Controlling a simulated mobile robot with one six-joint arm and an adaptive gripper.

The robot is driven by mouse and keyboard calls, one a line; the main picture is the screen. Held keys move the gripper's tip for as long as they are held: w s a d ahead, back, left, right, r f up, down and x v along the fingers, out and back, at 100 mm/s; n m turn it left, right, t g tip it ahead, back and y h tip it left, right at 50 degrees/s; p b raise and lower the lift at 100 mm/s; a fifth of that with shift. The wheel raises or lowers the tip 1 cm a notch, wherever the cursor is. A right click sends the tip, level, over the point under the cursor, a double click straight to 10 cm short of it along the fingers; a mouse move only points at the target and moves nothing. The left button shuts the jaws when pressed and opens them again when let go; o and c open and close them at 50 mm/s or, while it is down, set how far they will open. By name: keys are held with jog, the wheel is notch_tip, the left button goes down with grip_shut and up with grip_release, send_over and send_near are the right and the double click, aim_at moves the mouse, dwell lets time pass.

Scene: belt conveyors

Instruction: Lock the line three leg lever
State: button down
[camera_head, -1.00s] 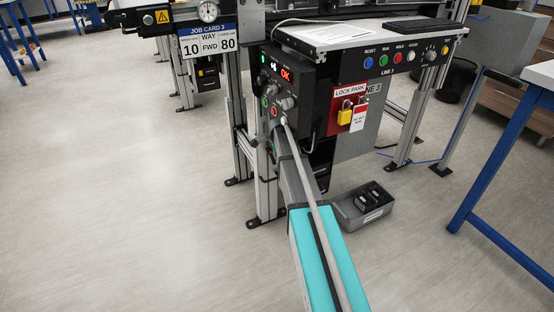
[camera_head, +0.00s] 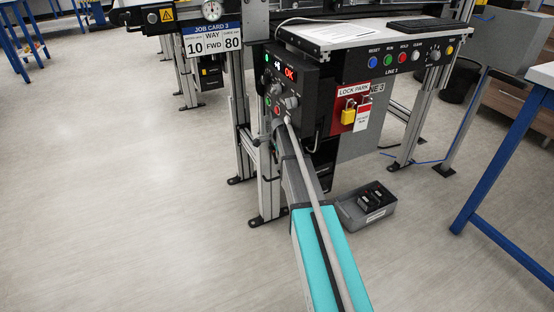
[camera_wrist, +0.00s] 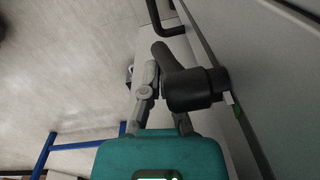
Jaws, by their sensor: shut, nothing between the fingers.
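In the wrist view a black lever (camera_wrist: 195,88) with a round hub and a short thick handle (camera_wrist: 168,56) stands out beside a grey panel. My gripper (camera_wrist: 160,92) is shut and empty at the lever; one grey finger shows left of the hub, and the other runs partly behind it. I cannot tell whether they touch the lever. In the head view my arm reaches toward the line 3 leg below the control box (camera_head: 298,92); the fingers and lever are not clear there.
A red lock park board (camera_head: 345,105) with a yellow padlock (camera_head: 348,116) hangs right of the control box. A grey tray (camera_head: 375,213) lies on the floor. A blue-legged table (camera_head: 497,150) stands at the right. The floor at left is clear.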

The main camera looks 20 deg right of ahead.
dwell(0.5)
jog(key=c, duration=1.2)
grip_release()
jog(key=o, duration=0.6)
jog(key=shift+s, duration=0.15)
jog(key=shift+c, duration=0.2)
jog(key=shift+s, duration=0.75)
